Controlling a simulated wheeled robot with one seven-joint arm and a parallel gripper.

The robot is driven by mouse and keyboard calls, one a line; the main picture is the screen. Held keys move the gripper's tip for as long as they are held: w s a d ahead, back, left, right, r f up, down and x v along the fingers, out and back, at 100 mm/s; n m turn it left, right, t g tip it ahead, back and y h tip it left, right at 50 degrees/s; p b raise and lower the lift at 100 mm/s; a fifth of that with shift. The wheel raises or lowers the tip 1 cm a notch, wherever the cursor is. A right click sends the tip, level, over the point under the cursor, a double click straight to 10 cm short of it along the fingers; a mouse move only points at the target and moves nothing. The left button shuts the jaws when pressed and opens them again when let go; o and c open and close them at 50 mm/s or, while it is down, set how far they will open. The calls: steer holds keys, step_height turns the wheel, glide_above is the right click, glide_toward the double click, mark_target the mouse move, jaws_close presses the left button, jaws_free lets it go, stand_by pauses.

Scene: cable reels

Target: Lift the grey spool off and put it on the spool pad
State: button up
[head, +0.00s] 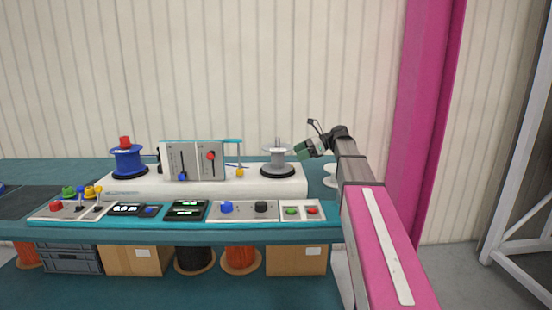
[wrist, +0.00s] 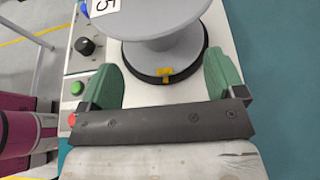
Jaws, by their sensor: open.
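The grey spool (head: 277,161) stands upright on a dark round base at the right end of the white machine bed (head: 200,184). In the wrist view the grey spool (wrist: 165,25) fills the top middle, with a black ring and a yellow tab below it and part of a white label at its edge. My gripper (head: 303,150) is just right of the spool, at about its height. In the wrist view its green fingers (wrist: 173,80) are spread wide and empty, with the spool's base just ahead of them. I cannot clearly identify the spool pad.
A blue spool (head: 128,161) with a red top stands at the bed's left end. Grey panels (head: 193,160) with levers stand mid-bed. Control boxes (head: 228,209) with buttons line the front edge. A white round thing (head: 329,181) shows partly behind my arm.

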mark_target(281, 160)
steer(key=x, duration=0.8)
steer(key=shift+s+a+f, duration=0.1)
steer(key=shift+a+f, duration=0.15)
steer(key=c, duration=1.5)
steer(key=shift+r, duration=0.1)
step_height(281, 160, up, 18)
steer(key=shift+f, duration=0.1)
